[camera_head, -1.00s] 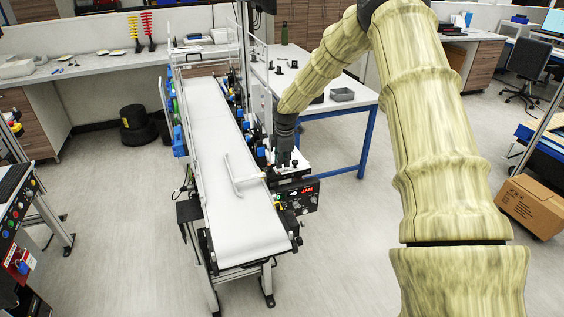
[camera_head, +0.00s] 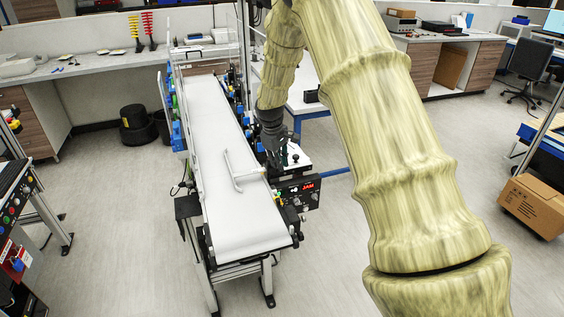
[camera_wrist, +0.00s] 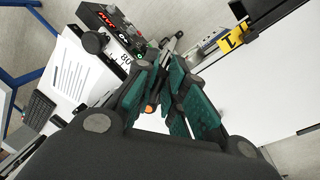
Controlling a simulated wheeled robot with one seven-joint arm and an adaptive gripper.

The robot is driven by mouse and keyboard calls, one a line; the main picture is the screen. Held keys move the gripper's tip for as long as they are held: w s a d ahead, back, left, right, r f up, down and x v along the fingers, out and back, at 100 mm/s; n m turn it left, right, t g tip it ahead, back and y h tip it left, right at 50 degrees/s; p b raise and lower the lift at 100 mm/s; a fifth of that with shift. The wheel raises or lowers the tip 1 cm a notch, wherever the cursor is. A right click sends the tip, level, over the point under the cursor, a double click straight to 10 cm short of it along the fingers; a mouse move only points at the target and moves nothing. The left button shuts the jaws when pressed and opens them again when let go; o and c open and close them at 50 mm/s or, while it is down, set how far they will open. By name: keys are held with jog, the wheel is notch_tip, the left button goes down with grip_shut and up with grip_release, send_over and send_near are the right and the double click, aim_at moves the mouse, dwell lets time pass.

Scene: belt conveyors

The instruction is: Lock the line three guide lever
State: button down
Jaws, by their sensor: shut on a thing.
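My gripper (camera_head: 272,158) is low beside the right edge of the white belt (camera_head: 212,115), near the control box. In the wrist view its green-padded fingers (camera_wrist: 162,78) are drawn together at the tips around the guide lever, which the fingers mostly hide. A small orange part (camera_wrist: 150,108) shows between the fingers. A white bent guide bar (camera_head: 241,172) lies across the belt to the left of my gripper. The lever's exact angle cannot be told.
A control box (camera_head: 298,193) with a red JAM display stands just right of the belt's near end. A yellow label marked 1 (camera_wrist: 232,40) is near the fingers. A work table (camera_head: 305,103) stands behind.

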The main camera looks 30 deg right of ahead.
jog(key=m, duration=0.2)
jog(key=a+m, duration=0.2)
jog(key=m, duration=0.1)
jog(key=shift+w+a+r+m+g+b, duration=0.15)
jog(key=shift+w+r+m+g+b, duration=0.15)
jog(key=shift+g+b, duration=0.1)
dwell(0.3)
jog(key=c, duration=1.5)
grip_release()
jog(key=shift+c, duration=0.2)
jog(key=shift+o, duration=0.3)
jog(key=shift+s+a+f, duration=0.1)
jog(key=shift+s+f, duration=0.05)
notch_tip(320, 180, up, 12)
jog(key=a, duration=0.2)
jog(key=shift+w+f, duration=0.15)
jog(key=shift+w, duration=0.05)
